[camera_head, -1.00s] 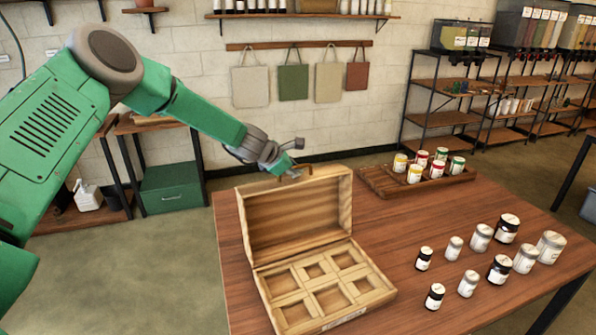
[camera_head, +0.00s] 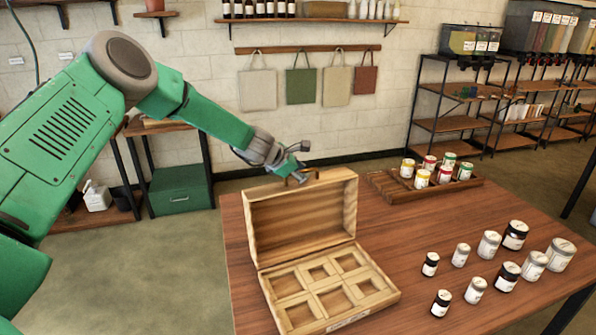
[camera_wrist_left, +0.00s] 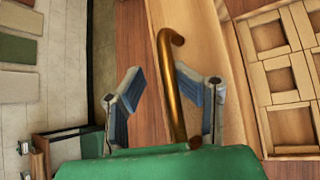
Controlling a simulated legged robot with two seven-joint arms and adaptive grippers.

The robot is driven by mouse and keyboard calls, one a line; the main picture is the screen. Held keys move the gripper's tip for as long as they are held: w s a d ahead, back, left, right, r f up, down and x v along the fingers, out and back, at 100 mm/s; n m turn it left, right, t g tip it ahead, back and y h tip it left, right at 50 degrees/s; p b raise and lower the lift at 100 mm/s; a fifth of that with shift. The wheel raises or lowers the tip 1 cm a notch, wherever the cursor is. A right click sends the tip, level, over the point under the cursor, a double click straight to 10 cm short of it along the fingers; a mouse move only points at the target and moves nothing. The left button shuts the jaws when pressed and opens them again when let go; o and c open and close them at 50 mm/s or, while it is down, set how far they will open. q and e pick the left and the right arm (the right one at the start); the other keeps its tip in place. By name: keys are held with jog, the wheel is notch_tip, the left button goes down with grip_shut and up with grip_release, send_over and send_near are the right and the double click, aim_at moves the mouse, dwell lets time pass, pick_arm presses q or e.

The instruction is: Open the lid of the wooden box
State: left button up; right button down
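The wooden box (camera_head: 398,296) stands on the table with its lid (camera_head: 300,222) open, raised roughly upright at the back. Its base shows several square compartments, all empty. My left gripper (camera_head: 299,172) is at the lid's top edge. In the left wrist view, the two fingers of my left gripper (camera_wrist_left: 164,103) are spread apart. A bronze handle (camera_wrist_left: 172,85) lies between them, nearer the right finger, with a gap to the left finger. The lid (camera_wrist_left: 200,35) runs beside the handle. My right gripper is not in view.
Several jars (camera_head: 488,244) stand on the right of the table (camera_head: 410,235). A wooden tray (camera_head: 385,187) with several small cans is behind the box to the right. Shelves stand at the back right. A green cabinet (camera_head: 180,190) stands at the left on the floor.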

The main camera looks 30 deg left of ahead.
pick_arm(q)
jog(key=v, duration=1)
jog(key=shift+s+a+r, duration=0.15)
jog(key=shift+a+r, duration=0.15)
jog(key=shift+a, duration=0.05)
jog(key=shift+s+r, duration=0.2)
jog(key=shift+s, duration=0.1)
jog(key=shift+s+d+r, duration=0.2)
jog(key=shift+a+f, duration=0.15)
jog(key=shift+a, duration=0.1)
jog(key=shift+a, duration=0.1)
